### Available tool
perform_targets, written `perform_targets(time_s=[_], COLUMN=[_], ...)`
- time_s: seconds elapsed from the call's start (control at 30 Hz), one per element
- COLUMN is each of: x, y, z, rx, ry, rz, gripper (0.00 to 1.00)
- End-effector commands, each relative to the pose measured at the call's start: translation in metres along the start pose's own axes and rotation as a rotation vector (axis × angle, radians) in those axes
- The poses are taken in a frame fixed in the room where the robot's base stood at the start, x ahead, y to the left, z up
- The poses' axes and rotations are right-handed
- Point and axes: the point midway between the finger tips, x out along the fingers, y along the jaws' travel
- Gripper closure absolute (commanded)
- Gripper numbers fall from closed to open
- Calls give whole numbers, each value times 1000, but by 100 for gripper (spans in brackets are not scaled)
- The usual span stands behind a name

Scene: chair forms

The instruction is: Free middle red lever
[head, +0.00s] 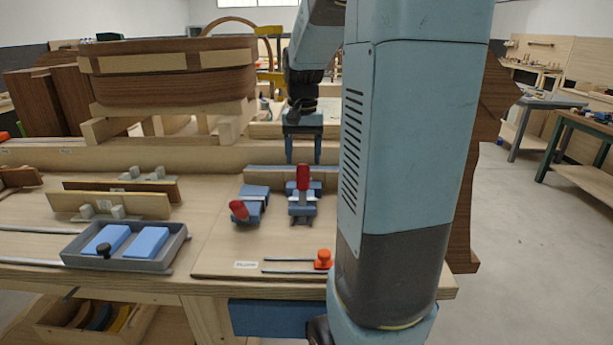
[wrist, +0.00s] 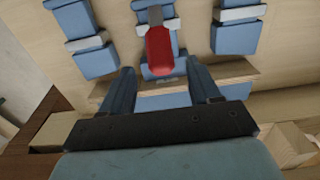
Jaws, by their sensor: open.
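The middle red lever (head: 303,177) stands up on a blue clamp (head: 302,207) with a pale metal bar across it. In the wrist view the lever (wrist: 159,48) lies between the lines of my two fingers, just ahead of the fingertips. My gripper (head: 303,160) is open and points down behind the lever in the head view. In the wrist view my gripper (wrist: 161,68) has its fingers spread, with nothing held. Whether a finger touches the lever I cannot tell.
Left of it is another blue clamp (head: 253,201) with a tilted red lever (head: 238,209). The wrist view shows clamps on both sides (wrist: 84,40) (wrist: 238,28). A grey tray (head: 177,255) holds blue blocks. An orange knob (head: 323,258) sits near the front edge. My arm hides the right side.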

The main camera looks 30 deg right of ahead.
Motion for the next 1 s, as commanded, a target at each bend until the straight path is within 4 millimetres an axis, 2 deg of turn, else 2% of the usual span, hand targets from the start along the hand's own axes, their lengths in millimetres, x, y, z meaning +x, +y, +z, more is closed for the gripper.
perform_targets(time_s=[0.2,0.4,0.83,1.0], x=[37,58,66,66], y=[0,0,-1,-1], z=[1,0,0,0], rx=[0,-1,-1,-1], ry=[-3,-2,1,1], rz=[1,0,0,0], gripper=[38,38,38,55])
